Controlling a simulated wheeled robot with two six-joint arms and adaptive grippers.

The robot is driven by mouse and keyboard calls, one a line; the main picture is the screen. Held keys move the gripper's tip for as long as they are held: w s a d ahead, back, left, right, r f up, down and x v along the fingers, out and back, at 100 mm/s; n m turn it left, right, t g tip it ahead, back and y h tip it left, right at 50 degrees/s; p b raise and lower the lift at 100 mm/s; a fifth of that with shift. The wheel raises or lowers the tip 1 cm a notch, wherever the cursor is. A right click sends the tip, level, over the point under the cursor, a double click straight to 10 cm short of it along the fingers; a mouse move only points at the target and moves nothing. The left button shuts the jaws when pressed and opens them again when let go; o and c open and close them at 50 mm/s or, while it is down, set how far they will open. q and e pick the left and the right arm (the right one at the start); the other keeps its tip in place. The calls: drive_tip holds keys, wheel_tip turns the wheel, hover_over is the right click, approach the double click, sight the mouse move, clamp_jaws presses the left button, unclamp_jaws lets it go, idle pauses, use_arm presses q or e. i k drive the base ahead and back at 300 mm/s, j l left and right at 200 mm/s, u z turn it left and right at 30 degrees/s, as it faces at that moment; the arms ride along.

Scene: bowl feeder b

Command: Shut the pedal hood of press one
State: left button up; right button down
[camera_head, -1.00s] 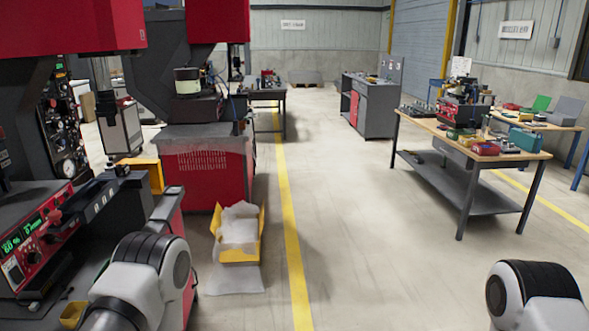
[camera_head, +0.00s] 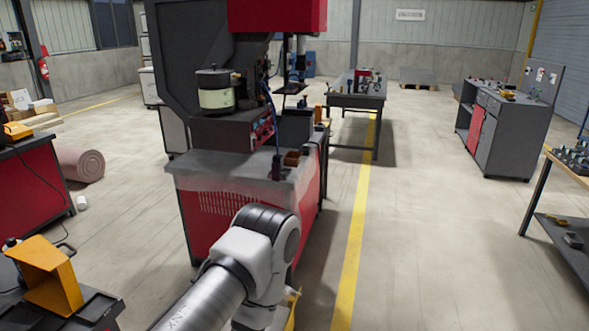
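A red and grey press (camera_head: 210,212) stands in the middle left of the head view, with a dark upright column and a red head above. Whether it is press one cannot be told, and no pedal hood can be made out for certain. A yellow open-fronted housing (camera_head: 50,272) sits on dark equipment at the lower left. My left arm crosses the lower middle in front of the press and hides part of its base. Neither gripper is in view.
A yellow line (camera_head: 357,220) runs along the floor right of the press. Open floor lies to its right, up to a grey cabinet (camera_head: 507,130) and a workbench (camera_head: 567,170). A dark table (camera_head: 352,100) stands beyond the press. A pink roll (camera_head: 78,164) lies on the left.

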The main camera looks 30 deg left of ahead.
sight(55, 272)
drive_tip(key=i+l+u, duration=0.1)
drive_tip(key=i+u, duration=0.4)
drive_tip(key=i+l+u, duration=0.25)
drive_tip(key=i+u, duration=0.25)
drive_tip(key=i+l+u, duration=0.35)
drive_tip(key=u, duration=0.15)
drive_tip(key=i+l+u, duration=0.25)
drive_tip(key=l+u, duration=0.2)
drive_tip(key=l, duration=0.2)
drive_tip(key=u, duration=1.5)
